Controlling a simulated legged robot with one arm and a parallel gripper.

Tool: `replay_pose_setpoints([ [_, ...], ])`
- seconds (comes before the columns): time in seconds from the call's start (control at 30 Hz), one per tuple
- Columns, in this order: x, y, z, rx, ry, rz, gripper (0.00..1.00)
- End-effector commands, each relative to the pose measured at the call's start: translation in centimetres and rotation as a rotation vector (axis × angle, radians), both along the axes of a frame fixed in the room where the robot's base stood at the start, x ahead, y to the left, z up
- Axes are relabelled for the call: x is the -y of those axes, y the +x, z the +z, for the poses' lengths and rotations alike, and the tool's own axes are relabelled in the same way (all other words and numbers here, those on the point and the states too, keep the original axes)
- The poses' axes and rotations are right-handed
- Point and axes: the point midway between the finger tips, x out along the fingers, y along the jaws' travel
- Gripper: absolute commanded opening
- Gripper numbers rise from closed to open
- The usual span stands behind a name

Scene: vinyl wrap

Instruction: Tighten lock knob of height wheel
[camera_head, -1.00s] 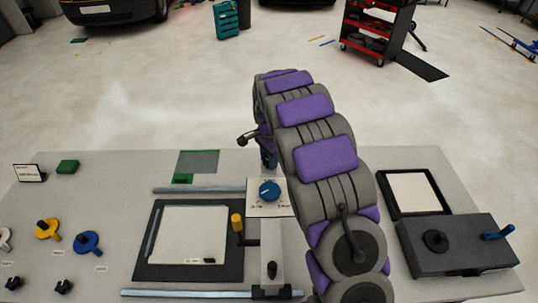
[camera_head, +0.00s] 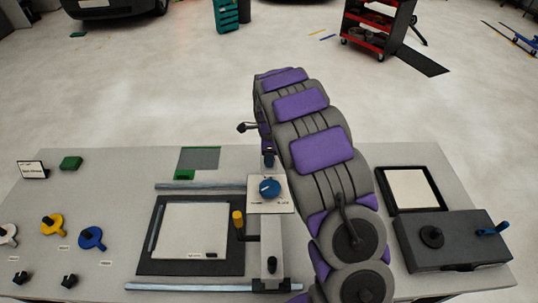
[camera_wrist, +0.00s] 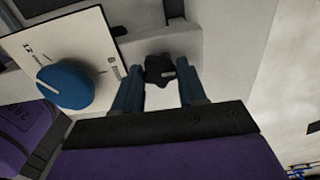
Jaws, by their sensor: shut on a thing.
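The blue height wheel (camera_head: 270,188) sits on a white scale plate (camera_head: 284,205) on the bench. In the wrist view the blue wheel (camera_wrist: 65,85) is at the left, on its marked plate (camera_wrist: 92,30). A small black lobed lock knob (camera_wrist: 158,69) with a light mark is beside the plate. My gripper (camera_wrist: 159,80) is shut on this knob, one blue finger on each side. In the head view my gripper (camera_head: 268,158) is just behind the wheel, pointing down. There the lock knob is hidden.
A yellow-handled crank (camera_head: 238,222) stands left of the wheel, beside a black-framed white board (camera_head: 190,232). A grey box with a blue handle (camera_head: 460,245) is at the right. Blue (camera_head: 92,238) and yellow (camera_head: 52,226) knobs are at the left.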

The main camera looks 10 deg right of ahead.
Motion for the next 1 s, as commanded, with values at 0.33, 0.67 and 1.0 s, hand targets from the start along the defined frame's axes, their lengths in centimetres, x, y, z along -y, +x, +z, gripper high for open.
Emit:
replay_pose_setpoints([
  [0.33, -0.01, 0.31, 0.27, 0.01, 0.001, -0.008, 0.11],
  [0.67, 0.0, 0.17, 0.18, 0.006, 0.001, -0.008, 0.64],
  [1.0, 0.01, 0.08, 0.47, 0.004, 0.0, -0.007, 0.66],
])
